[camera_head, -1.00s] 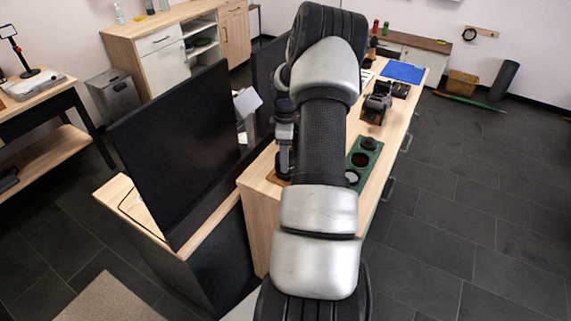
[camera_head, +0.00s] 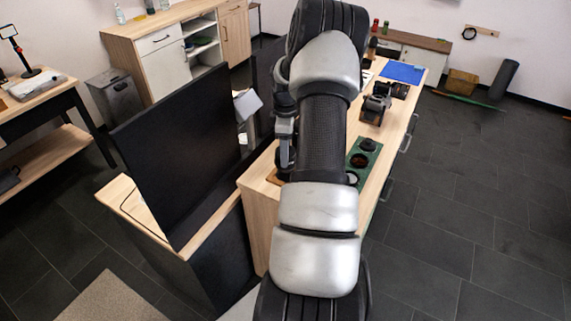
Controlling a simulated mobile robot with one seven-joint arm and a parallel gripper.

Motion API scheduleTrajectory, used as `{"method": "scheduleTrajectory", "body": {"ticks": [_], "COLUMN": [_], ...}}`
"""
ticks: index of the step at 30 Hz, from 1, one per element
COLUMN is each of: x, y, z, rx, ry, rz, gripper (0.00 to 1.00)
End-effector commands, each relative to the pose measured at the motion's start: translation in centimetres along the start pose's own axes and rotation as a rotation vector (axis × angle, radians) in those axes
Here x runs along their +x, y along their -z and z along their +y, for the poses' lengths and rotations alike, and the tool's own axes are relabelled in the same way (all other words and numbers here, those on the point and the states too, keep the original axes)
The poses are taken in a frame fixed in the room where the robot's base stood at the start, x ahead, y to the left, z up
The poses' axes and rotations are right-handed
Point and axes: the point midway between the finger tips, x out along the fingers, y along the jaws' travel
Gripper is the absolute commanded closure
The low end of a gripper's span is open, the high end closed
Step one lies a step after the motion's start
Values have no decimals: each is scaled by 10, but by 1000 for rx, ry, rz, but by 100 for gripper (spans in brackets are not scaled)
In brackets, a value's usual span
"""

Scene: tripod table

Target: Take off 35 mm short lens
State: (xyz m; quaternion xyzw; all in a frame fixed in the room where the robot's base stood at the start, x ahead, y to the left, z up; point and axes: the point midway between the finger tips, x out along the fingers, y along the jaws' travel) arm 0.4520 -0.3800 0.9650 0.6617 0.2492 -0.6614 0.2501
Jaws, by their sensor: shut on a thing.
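My gripper (camera_head: 284,167) hangs at the left side of my raised arm, over the near left part of the long wooden table (camera_head: 259,190). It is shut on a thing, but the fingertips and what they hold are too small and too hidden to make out. A dark camera (camera_head: 375,108) stands on the table to the right of my arm. A green tray (camera_head: 376,151) in front of it carries dark round parts, one a black lens-like piece (camera_head: 368,145). I cannot tell which lens is the 35 mm short one.
A large black screen (camera_head: 182,150) stands left of the table, close to my gripper. A blue mat (camera_head: 403,73) lies at the table's far end. My arm covers the middle of the table. The floor (camera_head: 490,190) on the right is clear.

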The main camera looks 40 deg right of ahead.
Motion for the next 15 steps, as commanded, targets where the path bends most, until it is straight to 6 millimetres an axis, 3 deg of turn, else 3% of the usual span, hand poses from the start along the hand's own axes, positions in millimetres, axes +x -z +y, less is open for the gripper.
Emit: {"method": "scheduleTrajectory", "body": {"ticks": [15], "x": [-28], "y": [0], "z": [0], "rx": [0], "ry": [0], "rz": [0], "gripper": [71]}}
